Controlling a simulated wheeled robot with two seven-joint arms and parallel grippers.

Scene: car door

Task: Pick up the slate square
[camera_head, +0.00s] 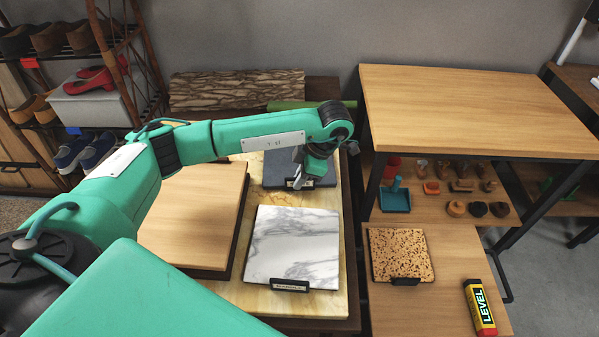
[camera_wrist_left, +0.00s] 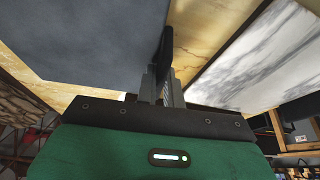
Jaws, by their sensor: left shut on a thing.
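The slate square (camera_head: 318,178) is dark grey and sits at the back of the yellow stone board, behind the white marble square (camera_head: 293,243). In the left wrist view the slate square (camera_wrist_left: 85,40) fills the upper left. My left gripper (camera_head: 300,178) reaches down at its front edge and partly hides it. In the wrist view the left gripper (camera_wrist_left: 163,80) is shut on the slate square's dark edge tab (camera_wrist_left: 166,45). I cannot tell whether the slate is lifted off the board. My right gripper is not in view.
The yellow stone board (camera_head: 225,291) carries the marble square. A wooden board (camera_head: 190,220) lies to the left. At right are a speckled cork square (camera_head: 400,252), a LEVEL box (camera_head: 479,307) and a taller wooden table (camera_head: 470,105). A shoe rack (camera_head: 100,60) stands at back left.

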